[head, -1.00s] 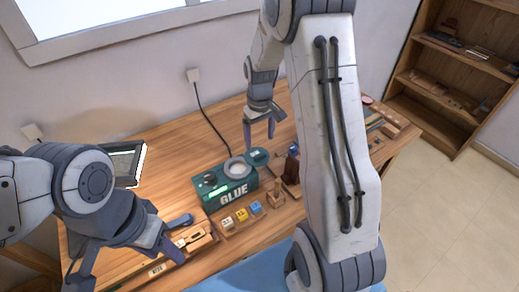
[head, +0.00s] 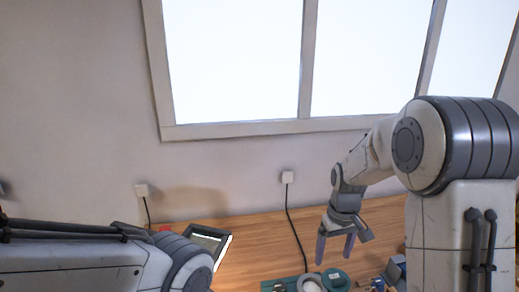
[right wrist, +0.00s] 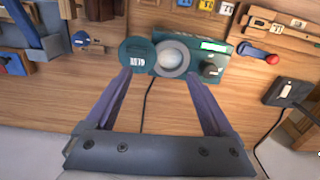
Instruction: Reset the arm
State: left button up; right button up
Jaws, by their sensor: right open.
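My right arm comes in from the right in the head view, and its gripper (head: 335,252) hangs fingers down over the back of the table (head: 263,252). The right gripper is open and empty; its two spread fingers also show in the right wrist view (right wrist: 157,78). In that view a teal glue machine (right wrist: 212,72) with a grey round top (right wrist: 172,58) and a teal round piece (right wrist: 137,56) lie beyond the fingertips, with no visible contact. My left arm is at the lower left of the head view; its gripper is out of the frame.
A cable (head: 294,225) runs from a wall socket (head: 288,177) down to the table. In the right wrist view, a red-tipped tool (right wrist: 258,53) and a black box (right wrist: 288,91) lie to the right.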

jog(key=s+a+r+n, duration=0.2)
jog(key=s+a+r, duration=0.1)
jog(key=s+a, duration=0.35)
jog(key=s+a+r+n, duration=0.1)
jog(key=s+a+r, duration=0.1)
jog(key=s+a, duration=0.5)
jog(key=s+a+n, duration=0.2)
jog(key=s+a, duration=0.2)
jog(key=s, duration=0.7)
jog(key=shift+s+a+r+y, duration=0.2)
jog(key=shift+a+y, duration=0.1)
jog(key=shift+y, duration=0.1)
